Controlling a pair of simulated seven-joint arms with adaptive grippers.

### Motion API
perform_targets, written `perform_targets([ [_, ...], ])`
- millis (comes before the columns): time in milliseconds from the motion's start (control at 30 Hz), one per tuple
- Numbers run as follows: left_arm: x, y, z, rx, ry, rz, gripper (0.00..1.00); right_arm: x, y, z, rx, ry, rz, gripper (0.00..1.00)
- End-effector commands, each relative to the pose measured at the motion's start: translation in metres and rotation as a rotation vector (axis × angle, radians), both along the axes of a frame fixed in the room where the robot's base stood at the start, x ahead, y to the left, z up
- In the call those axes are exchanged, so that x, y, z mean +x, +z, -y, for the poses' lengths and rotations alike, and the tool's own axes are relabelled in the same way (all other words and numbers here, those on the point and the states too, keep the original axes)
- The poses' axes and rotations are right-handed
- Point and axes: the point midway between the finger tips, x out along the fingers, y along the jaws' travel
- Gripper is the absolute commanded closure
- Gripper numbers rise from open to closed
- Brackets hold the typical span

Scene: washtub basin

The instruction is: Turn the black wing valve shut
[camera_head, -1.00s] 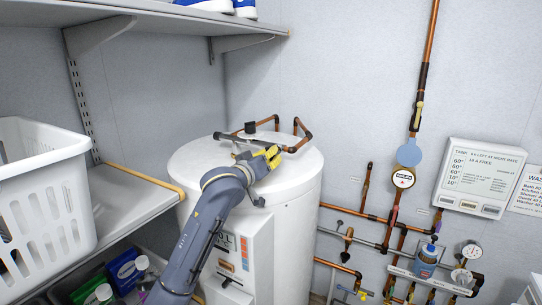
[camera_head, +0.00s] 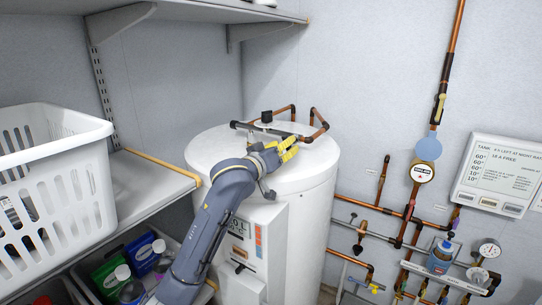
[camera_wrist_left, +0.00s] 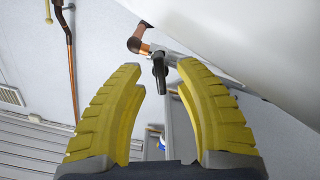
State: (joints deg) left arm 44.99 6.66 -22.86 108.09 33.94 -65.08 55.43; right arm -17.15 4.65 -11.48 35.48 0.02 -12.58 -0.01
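A dark, narrow handle (camera_wrist_left: 159,72), apparently the black wing valve, hangs from a grey fitting beside a copper elbow in the left wrist view. It lies ahead of and between the yellow fingertips of my left gripper (camera_wrist_left: 158,76), apart from both. In the head view my left gripper (camera_head: 290,150) is over the top of the white tank (camera_head: 318,178), just in front of the pipework. A black knob (camera_head: 266,116) stands on the dark pipe there; I cannot tell whether it is the same part. The left gripper is open and empty. My right gripper is not in view.
Copper pipes (camera_head: 315,120) loop above the tank. A shelf (camera_head: 150,190) with a white basket (camera_head: 55,165) stands at left, another shelf (camera_head: 200,18) overhead.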

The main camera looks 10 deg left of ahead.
Motion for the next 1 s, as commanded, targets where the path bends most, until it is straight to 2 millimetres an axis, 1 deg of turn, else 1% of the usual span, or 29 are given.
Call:
perform_targets([
  [100, -0.019, 0.000, -0.010, -0.001, 0.001, 0.002, 0.67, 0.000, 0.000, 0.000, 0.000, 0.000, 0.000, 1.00],
  [300, -0.050, -0.001, -0.025, 0.000, 0.000, 0.001, 0.67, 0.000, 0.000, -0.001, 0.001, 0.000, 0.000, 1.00],
  [500, -0.073, 0.000, -0.037, -0.002, 0.001, 0.001, 0.67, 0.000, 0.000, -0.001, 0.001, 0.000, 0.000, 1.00],
  [700, -0.085, 0.000, -0.043, 0.000, 0.001, 0.000, 0.67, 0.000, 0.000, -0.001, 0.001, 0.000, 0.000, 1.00],
  [1000, -0.088, 0.000, -0.044, 0.000, 0.001, 0.000, 0.67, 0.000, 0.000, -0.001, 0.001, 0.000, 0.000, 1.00],
])
